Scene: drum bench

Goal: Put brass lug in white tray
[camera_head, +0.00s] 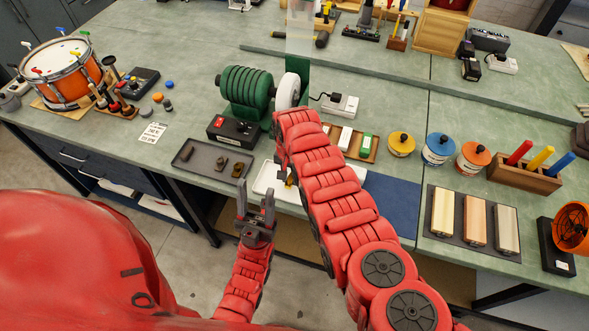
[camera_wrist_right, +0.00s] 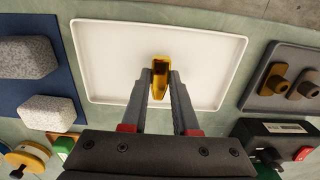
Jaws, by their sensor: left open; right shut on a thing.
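The brass lug (camera_wrist_right: 160,76) is a yellow-gold piece held between the fingertips of my right gripper (camera_wrist_right: 160,85). In the right wrist view it appears over the white tray (camera_wrist_right: 100,40), and I cannot tell whether it touches the tray floor. In the head view the lug (camera_head: 289,180) shows small beside my right arm, which hides much of the white tray (camera_head: 264,187). My left gripper (camera_head: 256,205) is open and empty, in front of the bench edge and left of the white tray.
A dark tray (camera_head: 185,168) with several brownish lugs lies left of the white tray. A black box with a red button (camera_head: 233,131) and a green-and-white grinder (camera_head: 245,88) stand behind.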

